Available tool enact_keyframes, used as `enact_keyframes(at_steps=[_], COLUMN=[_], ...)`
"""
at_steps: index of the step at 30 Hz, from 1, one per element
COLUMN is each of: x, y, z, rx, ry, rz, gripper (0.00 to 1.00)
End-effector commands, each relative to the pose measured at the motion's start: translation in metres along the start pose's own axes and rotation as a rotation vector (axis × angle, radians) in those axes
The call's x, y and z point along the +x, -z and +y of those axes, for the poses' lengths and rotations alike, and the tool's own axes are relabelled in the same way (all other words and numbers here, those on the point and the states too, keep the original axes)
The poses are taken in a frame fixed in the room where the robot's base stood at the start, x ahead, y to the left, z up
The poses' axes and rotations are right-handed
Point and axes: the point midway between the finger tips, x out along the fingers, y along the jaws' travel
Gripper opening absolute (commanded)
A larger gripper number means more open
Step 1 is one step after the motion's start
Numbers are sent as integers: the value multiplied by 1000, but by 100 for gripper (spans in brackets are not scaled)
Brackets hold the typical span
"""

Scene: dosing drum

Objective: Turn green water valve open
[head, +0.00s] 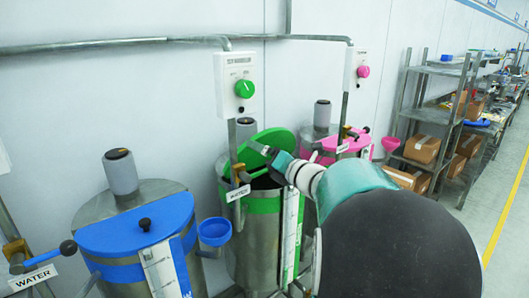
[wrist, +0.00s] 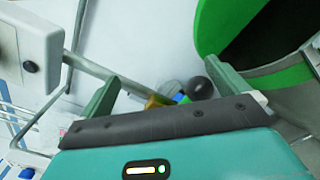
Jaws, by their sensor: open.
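The green drum (head: 255,243) stands in the middle of the head view. Its brass water valve (head: 239,172) is on a vertical pipe at the drum's left, above a white WATER label (head: 238,193). In the wrist view, a brass piece (wrist: 154,102) and a black ball knob (wrist: 200,88) show ahead between the fingers, beyond the palm edge. My gripper (head: 262,150) reaches in from the right, over the green drum, near the valve. In the wrist view my gripper (wrist: 166,88) has its fingers wide apart, with nothing held. The valve's handle position is unclear.
The drum's green lid (head: 268,140) is close to my gripper. A control box with a green knob (head: 244,89) hangs on the wall above. A blue-lidded drum (head: 137,225) stands left, a pink-lidded drum (head: 335,143) behind right. Shelves (head: 430,115) stand at the right.

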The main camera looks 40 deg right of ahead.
Motion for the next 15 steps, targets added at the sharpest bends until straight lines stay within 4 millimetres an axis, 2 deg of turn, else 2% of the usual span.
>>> enact_keyframes(at_steps=[15], x=[2], y=[-1], z=[27], rx=[0], ry=[-12], rz=[8], gripper=[100])
